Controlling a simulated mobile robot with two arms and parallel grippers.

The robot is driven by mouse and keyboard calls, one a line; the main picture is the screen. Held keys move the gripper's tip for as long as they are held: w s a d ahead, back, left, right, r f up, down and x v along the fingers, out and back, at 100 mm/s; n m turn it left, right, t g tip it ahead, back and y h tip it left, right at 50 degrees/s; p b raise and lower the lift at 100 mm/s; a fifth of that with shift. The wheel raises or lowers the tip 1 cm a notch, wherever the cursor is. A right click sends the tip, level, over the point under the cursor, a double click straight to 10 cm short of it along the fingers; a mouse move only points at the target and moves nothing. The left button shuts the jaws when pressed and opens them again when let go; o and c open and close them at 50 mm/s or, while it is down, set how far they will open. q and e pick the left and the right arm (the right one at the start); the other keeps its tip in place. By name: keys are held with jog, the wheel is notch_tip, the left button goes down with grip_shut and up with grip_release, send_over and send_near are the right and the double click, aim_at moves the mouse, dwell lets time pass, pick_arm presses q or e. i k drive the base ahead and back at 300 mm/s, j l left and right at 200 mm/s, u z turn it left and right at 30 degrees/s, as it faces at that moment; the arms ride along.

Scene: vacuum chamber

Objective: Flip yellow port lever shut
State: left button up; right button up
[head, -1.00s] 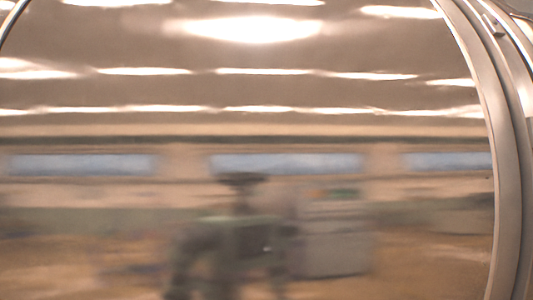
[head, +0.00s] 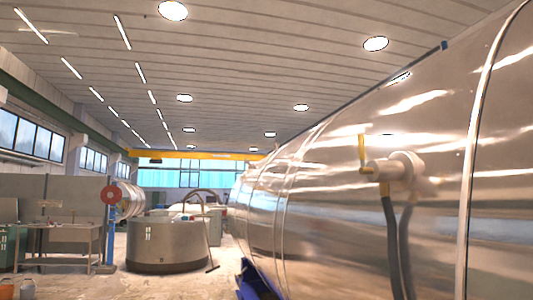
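The yellow port lever (head: 362,154) stands roughly upright on a pale port fitting (head: 393,168) on the side of the shiny metal chamber (head: 335,215), right of centre in the head view. A dark hose (head: 391,235) hangs down from the fitting, with its reflection in the metal beside it.
The chamber wall fills the right side. A large round grey tank (head: 167,246) and a workbench (head: 60,245) stand at the left. Open floor (head: 130,286) shows in front of the tank.

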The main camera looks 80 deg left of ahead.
aim_at(362, 147)
jog(key=u, duration=1.85)
